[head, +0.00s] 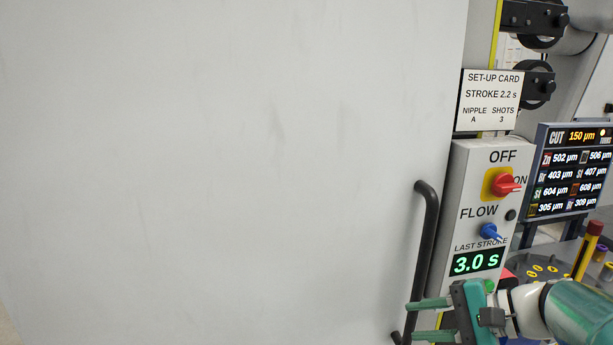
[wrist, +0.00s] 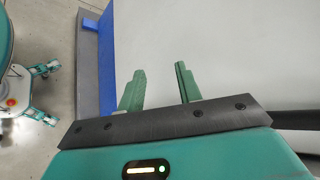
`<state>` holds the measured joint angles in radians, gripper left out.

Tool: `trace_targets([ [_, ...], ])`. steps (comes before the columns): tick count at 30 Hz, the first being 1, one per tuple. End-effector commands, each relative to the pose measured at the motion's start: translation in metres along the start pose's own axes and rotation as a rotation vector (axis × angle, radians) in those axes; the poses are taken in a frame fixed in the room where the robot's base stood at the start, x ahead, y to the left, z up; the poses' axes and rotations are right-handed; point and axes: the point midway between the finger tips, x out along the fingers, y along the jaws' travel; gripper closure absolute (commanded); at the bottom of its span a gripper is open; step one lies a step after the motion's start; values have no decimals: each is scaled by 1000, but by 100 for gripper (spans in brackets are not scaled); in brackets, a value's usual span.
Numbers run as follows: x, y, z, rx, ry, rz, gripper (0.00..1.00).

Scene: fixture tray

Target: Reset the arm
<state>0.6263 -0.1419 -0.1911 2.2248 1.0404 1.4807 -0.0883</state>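My gripper (head: 412,321) is at the bottom right of the head view, with its two green fingers pointing left. In the head view the fingers are close to the lower end of a black bar handle (head: 428,230) on a large pale panel (head: 230,160). I cannot tell whether they touch it.
A control box (head: 480,260) with a red OFF/ON knob (head: 505,185), a blue FLOW knob (head: 489,231) and a "3.0 s" display stands beside the panel. A set-up card (head: 490,100) hangs above. A screen (head: 570,170) and a tray with yellow-marked holes (head: 535,268) are at right.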

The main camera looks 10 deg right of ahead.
Motion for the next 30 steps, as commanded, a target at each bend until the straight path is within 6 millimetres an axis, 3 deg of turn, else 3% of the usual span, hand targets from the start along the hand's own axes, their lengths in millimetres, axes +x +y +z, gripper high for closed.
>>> trace_targets([
  [1,18,7,23,-74,-7,107,65],
  [3,37,22,46,-182,2,257,65],
  [10,60,64,94,-647,105,660,65],
  [18,58,65,112,-1150,272,857,65],
  [27,58,63,113,-1214,298,875,65],
  [28,58,63,113,-1214,298,875,67],
  [30,58,63,113,-1213,298,875,81],
])
